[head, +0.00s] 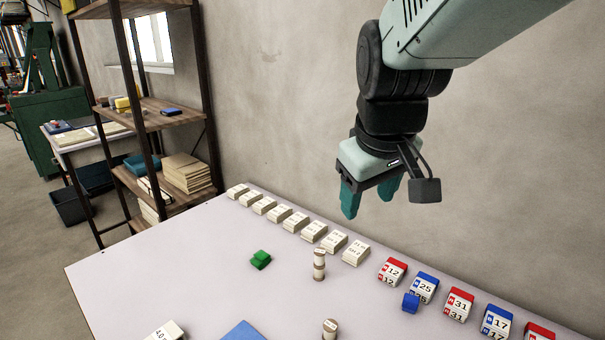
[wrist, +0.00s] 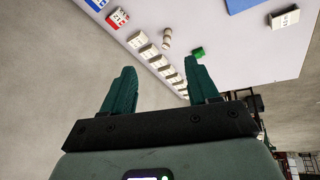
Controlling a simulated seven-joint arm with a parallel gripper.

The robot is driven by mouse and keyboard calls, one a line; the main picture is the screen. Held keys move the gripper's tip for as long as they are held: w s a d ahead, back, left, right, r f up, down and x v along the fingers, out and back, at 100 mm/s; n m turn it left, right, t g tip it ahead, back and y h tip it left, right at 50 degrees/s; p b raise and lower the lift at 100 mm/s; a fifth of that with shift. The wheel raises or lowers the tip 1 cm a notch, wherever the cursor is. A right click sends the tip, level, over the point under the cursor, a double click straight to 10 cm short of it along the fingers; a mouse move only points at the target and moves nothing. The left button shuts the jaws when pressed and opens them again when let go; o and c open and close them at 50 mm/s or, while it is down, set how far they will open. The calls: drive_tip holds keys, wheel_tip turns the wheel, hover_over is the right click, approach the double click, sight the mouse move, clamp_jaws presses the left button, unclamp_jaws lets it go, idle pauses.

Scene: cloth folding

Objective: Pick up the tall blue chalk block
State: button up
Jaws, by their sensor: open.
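A small blue block (head: 411,302) stands on the table in front of a blue-and-white numbered box marked 25 (head: 424,287). It is the only small plain blue block I see in the head view; I cannot tell for sure that it is the chalk block. My gripper (head: 370,198) is open and empty, high above the back of the table, up and to the left of that block. In the wrist view my gripper (wrist: 159,66) shows its two teal fingers spread with nothing between them. I cannot make out the blue block clearly there.
The pale table (head: 180,262) holds a row of white blocks (head: 297,221), red boxes (head: 392,271) and blue boxes along its back edge. A green block (head: 260,260), two cylinder stacks (head: 319,265) and a flat blue item (head: 241,333) lie forward. A wall stands behind.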

drive_tip(key=w+d+f+n+g, duration=0.2)
drive_tip(key=w+d+f+n, duration=0.1)
drive_tip(key=w+d+f, duration=0.55)
drive_tip(key=n+g, duration=0.2)
drive_tip(key=n, duration=0.2)
approach(414, 299)
drive_tip(key=shift+w+d+f+y, duration=0.15)
drive_tip(key=shift+w+d+y, duration=0.15)
drive_tip(key=shift+d, duration=0.15)
wheel_tip(414, 299, down, 5)
drive_tip(key=shift+r, duration=0.1)
drive_tip(key=shift+s+a+f, duration=0.1)
drive_tip(key=shift+f, duration=1.45)
drive_tip(key=shift+s+a+f, duration=0.1)
drive_tip(key=shift+f, duration=1.5)
drive_tip(key=c, duration=1)
drive_tip(key=shift+r, duration=0.1)
drive_tip(key=shift+c, duration=0.2)
